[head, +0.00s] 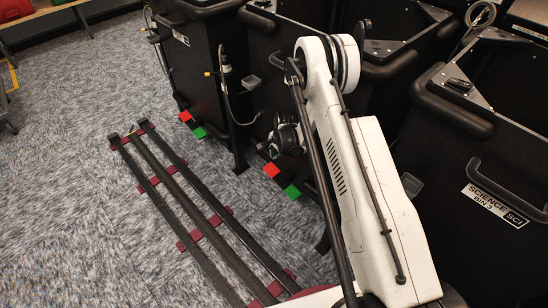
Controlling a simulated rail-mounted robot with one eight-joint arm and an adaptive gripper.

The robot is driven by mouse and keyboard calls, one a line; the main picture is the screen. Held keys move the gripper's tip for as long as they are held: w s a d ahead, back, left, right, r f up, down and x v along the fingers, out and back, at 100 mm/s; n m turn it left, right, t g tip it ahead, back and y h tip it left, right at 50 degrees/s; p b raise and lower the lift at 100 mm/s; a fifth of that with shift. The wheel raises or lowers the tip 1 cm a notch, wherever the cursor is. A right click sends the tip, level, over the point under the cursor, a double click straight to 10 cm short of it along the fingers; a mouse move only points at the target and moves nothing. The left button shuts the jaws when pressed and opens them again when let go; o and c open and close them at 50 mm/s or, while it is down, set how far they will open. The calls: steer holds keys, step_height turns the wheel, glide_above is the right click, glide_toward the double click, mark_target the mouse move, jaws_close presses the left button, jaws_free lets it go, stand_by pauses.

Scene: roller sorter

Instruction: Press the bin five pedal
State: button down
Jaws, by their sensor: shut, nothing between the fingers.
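Two pairs of small pedals show at the feet of the black bins. The left pair is a red pedal (185,116) and a green pedal (199,132). The nearer pair is a red pedal (271,169) and a green pedal (292,192). The left bin (185,70) has a label too small to read, so I cannot tell which pedal belongs to bin five. My gripper (274,147) is a dark shape beyond my white arm, above the nearer red pedal in the picture. It is shut and empty; its fingertips are hard to make out.
Dark floor rails (190,205) with dark red crosspieces run along the left of the bins. A bin with a white science label (495,205) stands at the right. My arm hides part of the middle bins. The grey carpet (60,190) at left is clear.

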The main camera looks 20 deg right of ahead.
mark_target(270, 169)
steer(key=b+x, duration=0.4)
steer(key=x, duration=0.7)
steer(key=shift+f, duration=0.2)
